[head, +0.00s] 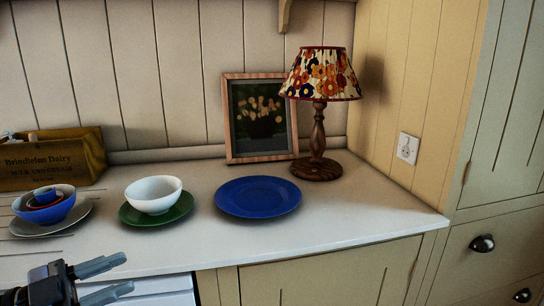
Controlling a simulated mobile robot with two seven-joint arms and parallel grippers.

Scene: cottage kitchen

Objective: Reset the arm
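My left gripper (112,279) shows at the lower left of the head view, in front of the counter's front edge. Its two grey fingers are apart and nothing is between them. It is apart from the dishes on the counter. My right gripper is not in the head view.
On the white counter (340,225) stand a blue bowl (60,212) with smaller bowls inside, on a pale plate, a white bowl (153,194) on a green plate (180,214), an empty blue plate (257,196), a framed picture (258,118), a lamp (318,135) and a wooden crate (50,165).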

